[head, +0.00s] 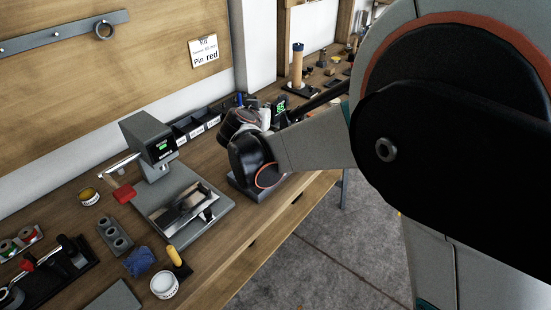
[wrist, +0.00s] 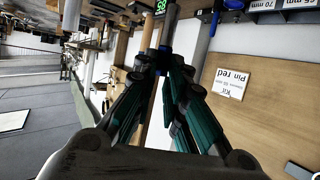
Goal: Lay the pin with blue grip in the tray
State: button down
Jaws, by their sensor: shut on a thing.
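My gripper shows in the wrist view (wrist: 170,66), its teal-sided fingers drawn together at the tips. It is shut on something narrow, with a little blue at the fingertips. This fits the pin with blue grip, but the fingers hide most of it. In the head view my wrist covers the gripper and whatever it holds, over the far part of the bench. I cannot pick out the tray with certainty. A flat grey piece (head: 116,296) lies at the near bench edge, cut off by the frame.
A wall card (head: 204,51) reads "Kit" and "Pin: red".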

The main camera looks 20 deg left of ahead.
notch_tip(320, 180, down, 20)
jog(key=b, duration=0.7)
jog(key=shift+r, duration=0.15)
jog(key=shift+r, duration=0.1)
jog(key=c, duration=1.6)
grip_release()
jog(key=shift+c, duration=0.2)
